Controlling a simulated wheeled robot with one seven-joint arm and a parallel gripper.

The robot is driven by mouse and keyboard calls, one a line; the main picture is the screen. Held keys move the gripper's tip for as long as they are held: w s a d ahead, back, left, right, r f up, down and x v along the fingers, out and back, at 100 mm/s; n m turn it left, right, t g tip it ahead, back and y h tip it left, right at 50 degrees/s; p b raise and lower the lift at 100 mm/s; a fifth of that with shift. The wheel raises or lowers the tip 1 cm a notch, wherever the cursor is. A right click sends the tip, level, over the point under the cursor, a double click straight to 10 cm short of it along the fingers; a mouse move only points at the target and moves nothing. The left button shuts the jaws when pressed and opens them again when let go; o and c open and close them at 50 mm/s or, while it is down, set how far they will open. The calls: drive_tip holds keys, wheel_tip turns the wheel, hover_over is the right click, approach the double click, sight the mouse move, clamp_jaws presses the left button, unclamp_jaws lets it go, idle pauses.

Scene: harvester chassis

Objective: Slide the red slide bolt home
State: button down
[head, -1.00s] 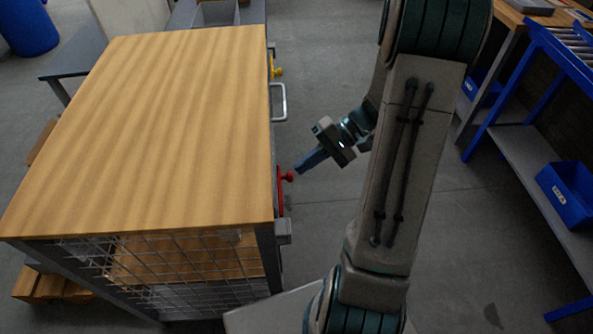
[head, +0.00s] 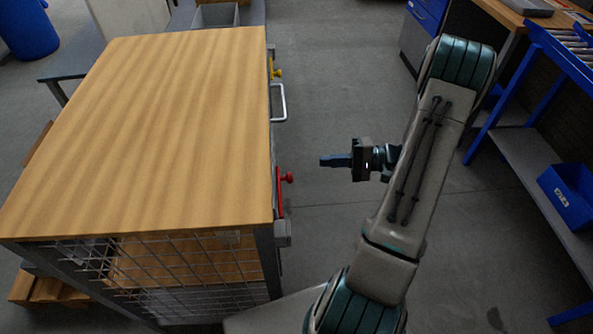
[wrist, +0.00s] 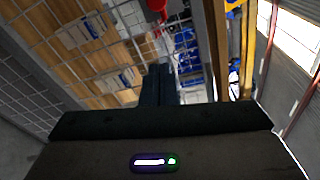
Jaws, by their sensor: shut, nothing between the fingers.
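The red slide bolt (head: 280,192) is on the right side of the wood-topped cabinet (head: 150,120), with its round knob (head: 288,177) standing out to the right. Part of the red bolt also shows at the top of the wrist view (wrist: 157,8). My gripper (head: 322,160) is shut and empty. It is to the right of the knob, clear of it by a gap, and points left toward the cabinet. In the wrist view the shut fingers (wrist: 158,82) show in front of the wire mesh. How far the bolt is slid cannot be told.
A metal handle (head: 282,102) and a yellow latch (head: 275,70) are further along the same cabinet side. A grey block (head: 282,234) is just nearer than the bolt. A blue-framed rack with a blue bin (head: 568,195) stands at the right. The floor between is clear.

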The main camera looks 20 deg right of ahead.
drive_tip(key=shift+a, duration=0.1)
drive_tip(key=r+p+x, duration=0.1)
drive_tip(key=x, duration=0.9)
drive_tip(key=shift+s+r+p, duration=0.1)
drive_tip(key=shift+s+p, duration=0.5)
drive_tip(key=shift+s, duration=1.3)
